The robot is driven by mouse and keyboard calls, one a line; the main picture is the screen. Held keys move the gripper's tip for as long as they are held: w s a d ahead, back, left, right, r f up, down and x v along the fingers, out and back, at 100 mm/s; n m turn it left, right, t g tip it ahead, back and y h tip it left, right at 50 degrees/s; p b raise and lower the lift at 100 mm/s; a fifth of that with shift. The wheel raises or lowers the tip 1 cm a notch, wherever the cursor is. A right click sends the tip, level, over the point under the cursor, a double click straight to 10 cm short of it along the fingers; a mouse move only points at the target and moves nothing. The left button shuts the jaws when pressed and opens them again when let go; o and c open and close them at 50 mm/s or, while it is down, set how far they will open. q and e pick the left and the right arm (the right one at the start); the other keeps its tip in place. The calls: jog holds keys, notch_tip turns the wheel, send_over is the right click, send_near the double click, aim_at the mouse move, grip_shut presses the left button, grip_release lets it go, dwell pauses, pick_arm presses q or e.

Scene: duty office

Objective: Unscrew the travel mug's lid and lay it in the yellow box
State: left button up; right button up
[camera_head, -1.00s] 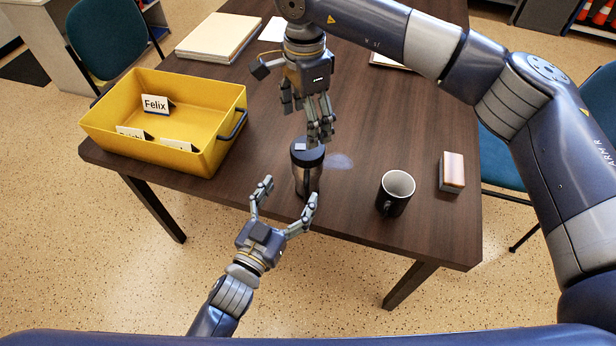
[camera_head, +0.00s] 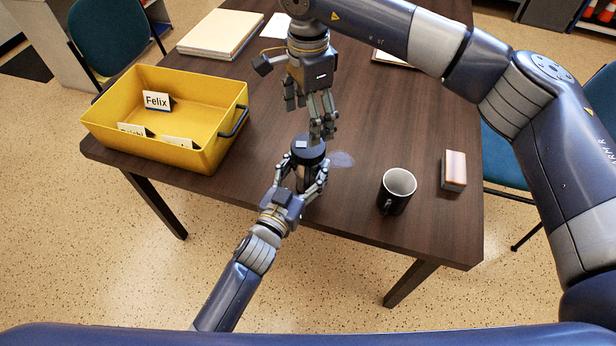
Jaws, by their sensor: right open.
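The travel mug (camera_head: 303,183) stands upright on the brown table, with its black lid (camera_head: 312,153) on top. Most of its body is hidden behind my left gripper. My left gripper (camera_head: 305,175) has its fingers on both sides of the mug's body, below the lid; I cannot tell whether they press on it. My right gripper (camera_head: 322,132) is open and points down just above the lid's far side, with nothing in it. The yellow box (camera_head: 205,153) stands at the table's left and holds several white name cards, one reading "Felix" (camera_head: 156,100).
A black mug with a white inside (camera_head: 394,200) stands to the right of the travel mug. A small block with a light top (camera_head: 455,166) lies farther right on the table (camera_head: 400,130). A paper stack (camera_head: 220,35) lies behind the box.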

pick_arm(q)
grip_shut()
pick_arm(e)
jog(key=m, duration=0.7)
jog(key=shift+m, duration=0.4)
jog(key=m, duration=1)
jog(key=shift+m, duration=0.3)
jog(key=m, duration=0.8)
jog(key=shift+m, duration=0.3)
jog(key=m, duration=0.4)
jog(key=shift+f+m, duration=0.3)
jog(key=shift+f, duration=3.7)
